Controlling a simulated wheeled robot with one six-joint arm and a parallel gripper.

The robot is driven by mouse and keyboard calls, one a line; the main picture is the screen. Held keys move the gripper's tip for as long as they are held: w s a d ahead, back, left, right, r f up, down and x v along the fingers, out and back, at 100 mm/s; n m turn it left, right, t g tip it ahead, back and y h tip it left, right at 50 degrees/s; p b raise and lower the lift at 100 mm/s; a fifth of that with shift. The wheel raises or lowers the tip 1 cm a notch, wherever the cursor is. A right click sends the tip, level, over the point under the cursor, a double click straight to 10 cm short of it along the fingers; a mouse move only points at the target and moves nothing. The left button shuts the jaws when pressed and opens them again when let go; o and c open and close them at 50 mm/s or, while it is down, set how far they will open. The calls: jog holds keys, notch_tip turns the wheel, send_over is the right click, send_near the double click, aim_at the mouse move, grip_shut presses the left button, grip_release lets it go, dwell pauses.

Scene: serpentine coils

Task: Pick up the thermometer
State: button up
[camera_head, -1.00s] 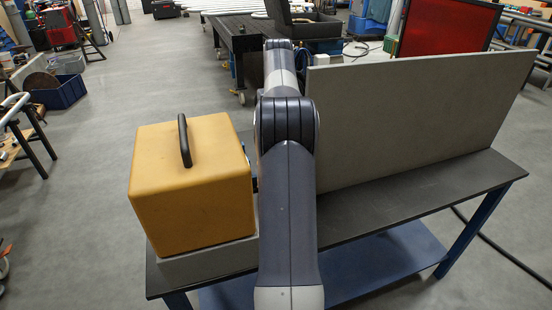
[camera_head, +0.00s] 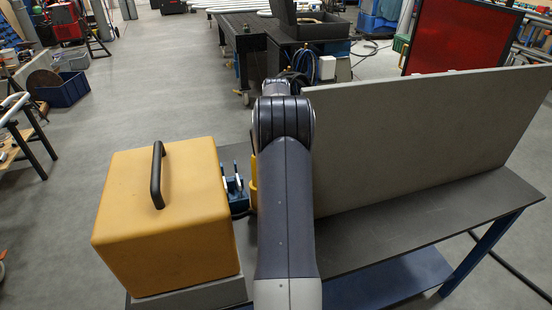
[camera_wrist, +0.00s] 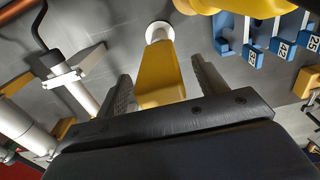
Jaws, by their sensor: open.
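In the wrist view a yellow tapered thing with a white round end (camera_wrist: 160,78) shows between the two fingers of my gripper (camera_wrist: 161,67). It may be the thermometer; I cannot tell for sure. My gripper is open, with a gap on each side of the yellow thing, and its near end is hidden behind the gripper body. I cannot tell how far below the fingertips it lies. In the head view my arm hides the gripper, and only a yellow sliver (camera_head: 254,182) shows beside the arm.
A yellow box with a black handle (camera_head: 165,215) stands at the bench's left end. A grey upright panel (camera_head: 420,140) runs along the bench (camera_head: 420,225). The wrist view shows blue numbered tags (camera_wrist: 283,47) at right and white pipe parts (camera_wrist: 78,88) at left.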

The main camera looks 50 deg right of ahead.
jog(key=shift+f, duration=0.15)
jog(key=c, duration=1.1)
